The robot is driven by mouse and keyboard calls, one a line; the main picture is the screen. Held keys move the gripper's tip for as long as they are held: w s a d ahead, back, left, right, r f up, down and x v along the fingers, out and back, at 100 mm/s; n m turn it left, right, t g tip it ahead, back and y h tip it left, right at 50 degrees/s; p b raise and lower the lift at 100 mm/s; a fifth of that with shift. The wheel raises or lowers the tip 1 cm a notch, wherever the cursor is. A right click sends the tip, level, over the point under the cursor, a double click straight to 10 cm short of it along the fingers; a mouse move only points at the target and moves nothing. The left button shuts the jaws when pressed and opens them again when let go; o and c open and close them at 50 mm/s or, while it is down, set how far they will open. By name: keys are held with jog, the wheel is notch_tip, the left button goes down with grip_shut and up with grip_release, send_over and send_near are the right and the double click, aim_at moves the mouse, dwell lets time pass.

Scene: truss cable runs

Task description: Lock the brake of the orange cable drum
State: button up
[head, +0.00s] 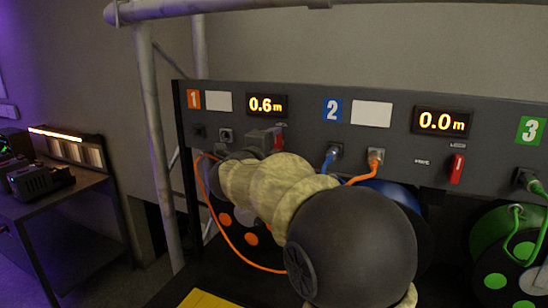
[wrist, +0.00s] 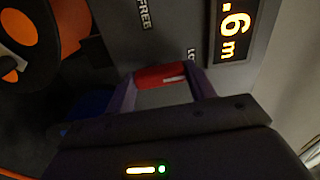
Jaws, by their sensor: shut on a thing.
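The red brake lever (wrist: 160,76) of bay 1 sits between my gripper's two fingertips (wrist: 160,84), and my gripper is shut on it. It also shows in the head view (head: 278,138), upright below the 0.6 m display. In the wrist view the lever lines up with the partly hidden LOCK label (wrist: 191,52); the FREE label (wrist: 146,15) lies off to its side. The orange cable drum (head: 238,222) stands below panel number 1, partly hidden by my arm; its edge also shows in the wrist view (wrist: 42,18).
The dark panel (head: 300,95) carries bays 1, 2 and 3. An orange plug (head: 376,156) and a blue plug (head: 332,155) sit in bay 2, beside another red lever (head: 457,168). A green drum (head: 490,245) stands at right. Truss tubes (head: 158,130) rise at left.

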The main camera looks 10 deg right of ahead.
jog(key=shift+m, duration=0.3)
jog(key=shift+f, duration=0.1)
jog(key=o, duration=1)
jog(key=shift+s, duration=0.1)
jog(key=b+v, duration=0.2)
jog(key=v, duration=1.5)
jog(key=shift+s+a+b, duration=0.1)
jog(key=shift+a+b, duration=0.05)
jog(key=shift+b, duration=0.25)
